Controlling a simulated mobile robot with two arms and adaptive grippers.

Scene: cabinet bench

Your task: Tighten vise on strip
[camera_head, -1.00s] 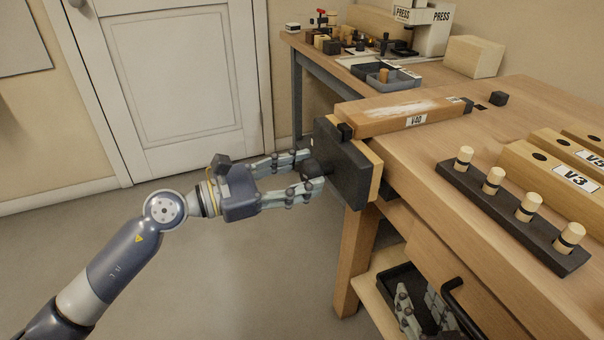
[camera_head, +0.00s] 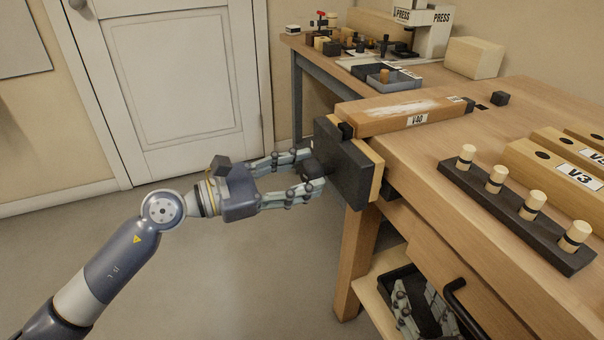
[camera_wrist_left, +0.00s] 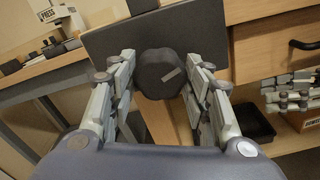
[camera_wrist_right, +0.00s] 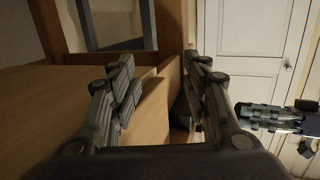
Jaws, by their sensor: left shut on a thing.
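The vise's dark jaw plate (camera_head: 350,178) stands at the bench's left end, with a wooden layer behind it. A dark round knob (camera_wrist_left: 160,73) with a pale mark sits on its outer face. My left gripper (camera_head: 308,172) is shut on this knob, a finger on each side. A wooden bar labelled V40 (camera_head: 380,121), which may be the strip, lies along the bench top behind the jaw. My right gripper (camera_wrist_right: 162,75) is open and empty, low beside the bench.
A dark rack (camera_head: 515,220) of several pegs and a block labelled V3 (camera_head: 560,165) stand on the bench's right. The second table holds a grey tray (camera_head: 392,80) and a press (camera_head: 432,32). Open floor lies left.

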